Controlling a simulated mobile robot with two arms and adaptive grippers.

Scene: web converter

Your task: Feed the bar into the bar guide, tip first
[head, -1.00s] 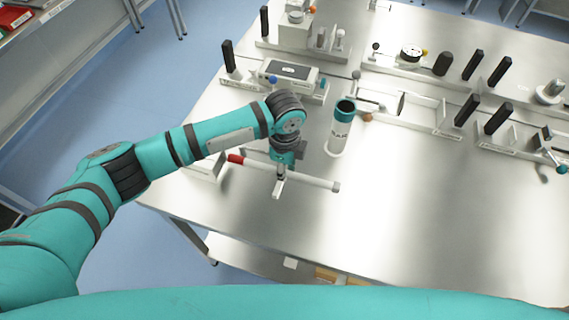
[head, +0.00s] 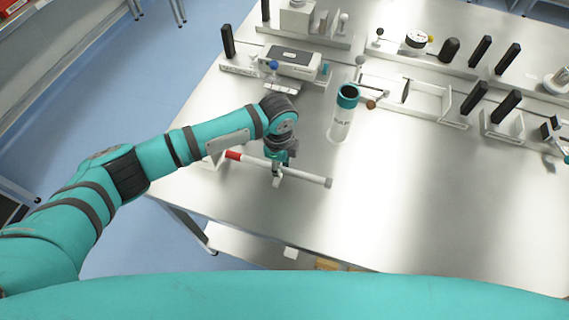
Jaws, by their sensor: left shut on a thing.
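The bar (head: 305,175) is a thin pale rod with a red end (head: 233,155) at the left and a grey end at the right. My left gripper (head: 277,178) is shut on the bar near its middle. It holds the bar roughly level above the near left part of the table. The bar guide looks to be the upright white tube (head: 340,125) with a teal collar and dark open mouth, partly lettered. It stands on the table behind and right of the bar's grey end, apart from it. My right gripper is not in view.
The steel table (head: 430,200) is clear to the right and in front of the tube. A grey-white device (head: 292,62) with a blue knob stands behind the arm. Rails with black posts (head: 473,98) and a framed fixture (head: 410,97) line the back right.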

